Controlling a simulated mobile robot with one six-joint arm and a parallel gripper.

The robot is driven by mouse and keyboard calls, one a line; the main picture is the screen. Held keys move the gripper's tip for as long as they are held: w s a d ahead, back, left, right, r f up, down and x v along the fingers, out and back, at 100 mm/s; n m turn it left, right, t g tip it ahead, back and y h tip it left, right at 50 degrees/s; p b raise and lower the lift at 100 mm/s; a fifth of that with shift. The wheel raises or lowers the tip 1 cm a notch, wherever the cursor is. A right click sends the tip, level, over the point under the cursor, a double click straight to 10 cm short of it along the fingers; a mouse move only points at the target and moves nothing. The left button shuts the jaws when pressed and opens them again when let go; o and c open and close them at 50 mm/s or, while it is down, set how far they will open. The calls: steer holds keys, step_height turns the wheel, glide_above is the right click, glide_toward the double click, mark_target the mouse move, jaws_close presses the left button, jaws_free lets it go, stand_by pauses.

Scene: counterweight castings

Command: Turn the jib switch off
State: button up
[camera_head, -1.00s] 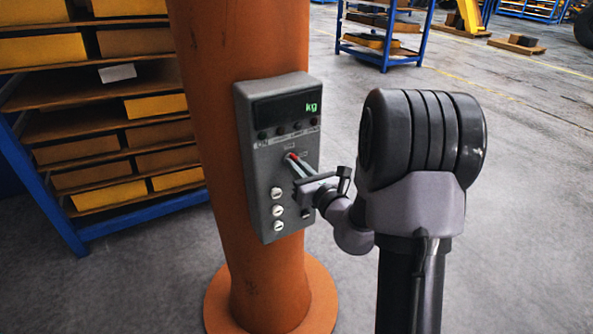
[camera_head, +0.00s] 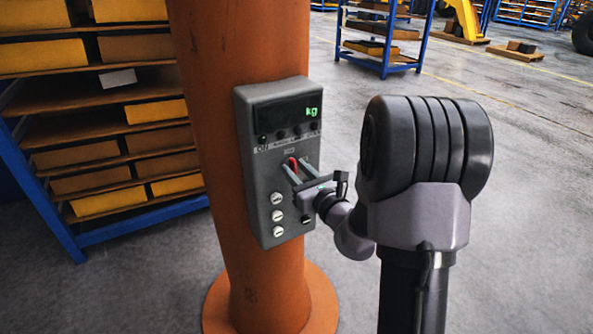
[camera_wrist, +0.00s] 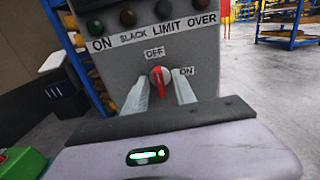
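The jib switch is a red knob (camera_wrist: 160,78) on the grey control box (camera_head: 258,190), which is mounted on an orange column. In the wrist view its red handle stands nearly upright below the OFF label (camera_wrist: 154,53); the ON label (camera_wrist: 187,71) is to its right. My gripper (camera_wrist: 164,84) is open, one finger on each side of the knob, with gaps visible beside the handle. The head view shows the spread fingers of my gripper (camera_head: 297,168) at the box face, around the red knob (camera_head: 292,163).
A dark display (camera_head: 288,115) reading "kg" tops the box, with indicator lamps below it. A shelf rack (camera_head: 100,140) stands left of the orange column (camera_head: 240,45).

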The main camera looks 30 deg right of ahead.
steer(key=s+b, duration=1.4)
steer(key=s, duration=0.3)
steer(key=shift+s+d+b, duration=0.2)
steer(key=shift+d+b, duration=0.1)
